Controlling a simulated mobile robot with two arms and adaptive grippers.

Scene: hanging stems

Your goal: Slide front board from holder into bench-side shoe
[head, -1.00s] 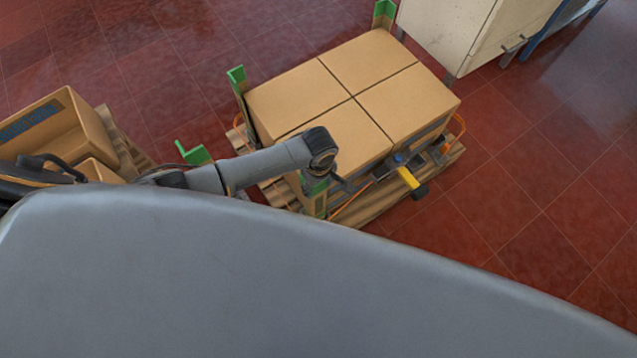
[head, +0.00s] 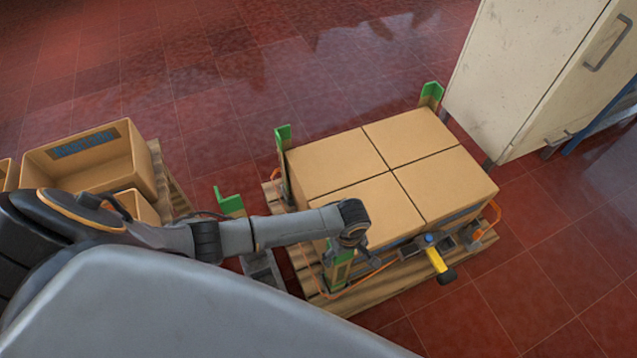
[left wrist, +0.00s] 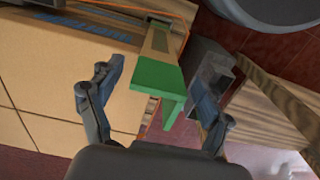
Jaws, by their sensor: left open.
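A brown board with a green top (head: 340,268) stands upright at the front left corner of the carton stack. My left gripper (head: 347,246) is over its top. In the left wrist view, the open fingers of this gripper (left wrist: 150,80) straddle a green-topped board (left wrist: 156,76); I cannot tell whether either finger touches it. Another green-topped board (head: 230,203) stands left of the stack, its lower part hidden behind my arm. A grey block (head: 262,268), possibly a holder or shoe, shows below my arm. My right gripper is out of view.
Several cartons (head: 345,165) sit on a wooden pallet (head: 385,290), with more green-topped boards at the rear corners. An orange strap and a yellow-handled tool (head: 436,259) are at the front. Open bins (head: 90,165) stand left, a cream cabinet (head: 530,75) at right rear. Red floor is clear right.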

